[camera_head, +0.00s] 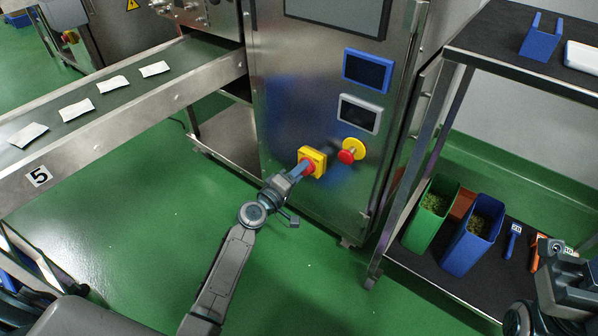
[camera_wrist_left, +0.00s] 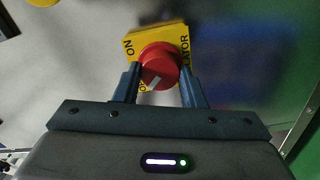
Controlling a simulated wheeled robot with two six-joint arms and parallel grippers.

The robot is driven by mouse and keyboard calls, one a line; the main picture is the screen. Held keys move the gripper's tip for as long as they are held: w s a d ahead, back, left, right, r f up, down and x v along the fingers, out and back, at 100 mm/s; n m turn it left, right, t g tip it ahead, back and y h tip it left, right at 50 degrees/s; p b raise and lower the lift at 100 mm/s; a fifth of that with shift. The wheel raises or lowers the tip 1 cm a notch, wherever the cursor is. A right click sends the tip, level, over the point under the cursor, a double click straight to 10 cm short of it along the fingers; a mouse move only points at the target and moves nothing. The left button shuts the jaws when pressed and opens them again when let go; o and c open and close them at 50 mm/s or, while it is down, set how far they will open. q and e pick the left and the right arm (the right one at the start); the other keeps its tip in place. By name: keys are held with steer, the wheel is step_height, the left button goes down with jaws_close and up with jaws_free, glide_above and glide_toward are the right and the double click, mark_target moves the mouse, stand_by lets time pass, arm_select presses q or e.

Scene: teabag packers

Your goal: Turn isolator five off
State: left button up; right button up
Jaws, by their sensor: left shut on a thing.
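The isolator is a yellow square plate (camera_head: 319,156) with a red rotary knob on the steel machine's front. In the left wrist view the red knob (camera_wrist_left: 158,62) sits between my two fingers, with "ON" at the plate's upper left and "…ATOR" along its right side. A white mark on the knob slants towards the lower left; lettering below is mostly hidden. My left gripper (camera_head: 302,170) is shut on the knob; it also shows in the left wrist view (camera_wrist_left: 161,88). Part of my right arm shows at the lower right; its fingers cannot be made out.
A red emergency button (camera_head: 347,156) on yellow is just right of the isolator. Conveyor (camera_head: 110,110) with sign "5" (camera_head: 38,176) carries several white teabags. A shelf rack (camera_head: 395,215) holds green (camera_head: 424,228) and blue (camera_head: 468,246) bins. Green floor is open at centre left.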

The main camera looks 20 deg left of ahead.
stand_by(0.5)
arm_select(q)
steer(key=o, duration=1)
steer(key=v, duration=1)
steer(key=shift+s, duration=0.35)
steer(key=shift+a+r, duration=0.15)
steer(key=shift+a, duration=0.05)
